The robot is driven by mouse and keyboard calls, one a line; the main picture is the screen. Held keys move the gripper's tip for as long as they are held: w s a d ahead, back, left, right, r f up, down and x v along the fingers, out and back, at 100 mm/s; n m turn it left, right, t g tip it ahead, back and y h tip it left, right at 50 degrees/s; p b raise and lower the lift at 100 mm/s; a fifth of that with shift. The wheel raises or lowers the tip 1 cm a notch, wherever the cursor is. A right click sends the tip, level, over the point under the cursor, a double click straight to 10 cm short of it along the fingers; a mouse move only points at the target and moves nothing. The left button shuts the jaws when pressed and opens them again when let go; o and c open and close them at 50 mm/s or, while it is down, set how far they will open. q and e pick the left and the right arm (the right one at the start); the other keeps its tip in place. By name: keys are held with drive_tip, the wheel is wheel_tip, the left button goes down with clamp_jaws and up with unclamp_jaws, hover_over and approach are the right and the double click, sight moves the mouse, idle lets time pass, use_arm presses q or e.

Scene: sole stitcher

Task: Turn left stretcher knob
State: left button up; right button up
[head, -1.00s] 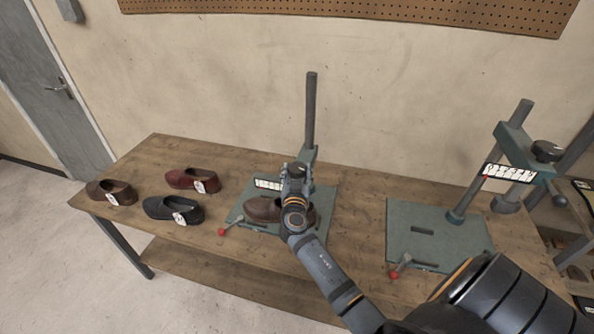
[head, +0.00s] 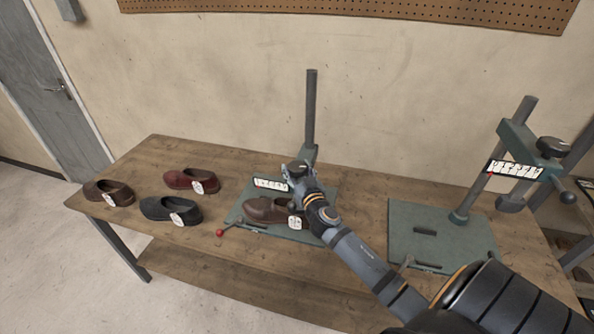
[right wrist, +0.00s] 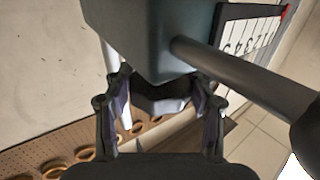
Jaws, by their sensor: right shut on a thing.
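The left stretcher has a green base plate (head: 240,212), an upright post (head: 311,105) and a white scale card (head: 271,184). A brown shoe (head: 265,208) with a white tag lies on its base under the head. My right gripper (head: 300,178) is at the stretcher's head, with its fingers closed around the dark knob (head: 296,165). In the right wrist view, both fingers sit either side of the dark knob (right wrist: 161,98), beside the green head block (right wrist: 150,40). The fingers partly hide the knob. My left gripper is not in view.
Several other shoes, including a dark one (head: 170,209) and a red one (head: 191,180), stand on the wooden table (head: 150,155) to the left. A right stretcher (head: 425,215) stands to the right with an empty base. A red-tipped lever (head: 220,233) juts from the left base.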

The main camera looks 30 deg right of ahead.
drive_tip(key=o, duration=1.2)
drive_tip(key=v, duration=1.2)
